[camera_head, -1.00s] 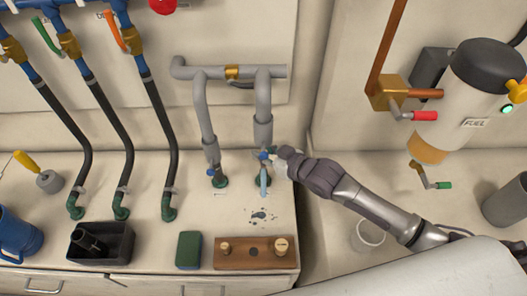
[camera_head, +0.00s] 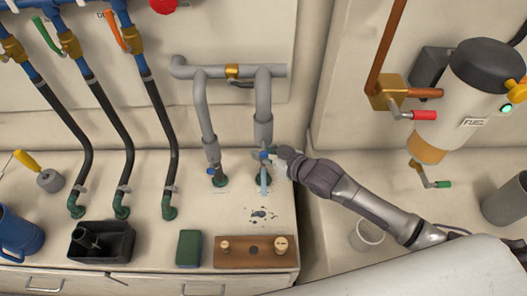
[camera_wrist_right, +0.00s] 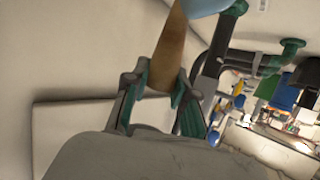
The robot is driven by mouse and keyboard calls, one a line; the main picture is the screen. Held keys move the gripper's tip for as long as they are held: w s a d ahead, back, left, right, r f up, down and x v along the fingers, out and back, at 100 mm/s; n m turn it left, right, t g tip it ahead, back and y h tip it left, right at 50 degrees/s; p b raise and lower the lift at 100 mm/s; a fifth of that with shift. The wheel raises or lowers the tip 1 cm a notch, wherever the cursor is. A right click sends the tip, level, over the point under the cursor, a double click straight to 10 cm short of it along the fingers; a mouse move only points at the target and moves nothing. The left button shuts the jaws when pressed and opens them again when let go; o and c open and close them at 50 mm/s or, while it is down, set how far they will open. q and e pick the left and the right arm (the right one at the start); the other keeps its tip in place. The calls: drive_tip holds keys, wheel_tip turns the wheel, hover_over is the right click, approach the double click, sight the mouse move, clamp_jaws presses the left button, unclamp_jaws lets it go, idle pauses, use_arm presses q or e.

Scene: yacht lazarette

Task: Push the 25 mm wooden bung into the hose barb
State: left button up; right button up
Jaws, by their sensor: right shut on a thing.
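My right gripper (camera_head: 276,156) is at the lower end of the right grey pipe (camera_head: 263,120), beside a blue-handled fitting. In the right wrist view the gripper (camera_wrist_right: 156,88) is shut on a tapered wooden bung (camera_wrist_right: 170,48). A light blue shape (camera_wrist_right: 205,6), apparently water, overlaps the bung's far end. In the head view a light blue stream (camera_head: 264,182) drops from this spot to the counter. The hose barb itself is hidden or too small to tell, and I cannot tell whether the bung touches it. My left gripper is not in view.
A wooden rack (camera_head: 234,262) holds two bungs around an empty middle hole. Dark wet spots (camera_head: 260,214) lie behind it. A green sponge (camera_head: 188,248) and a black tray (camera_head: 118,242) stand left. A second grey pipe (camera_head: 204,110) stands close left of the gripper.

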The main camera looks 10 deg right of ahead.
drive_tip(key=shift+f+b, duration=0.7)
drive_tip(key=shift+f, duration=0.6)
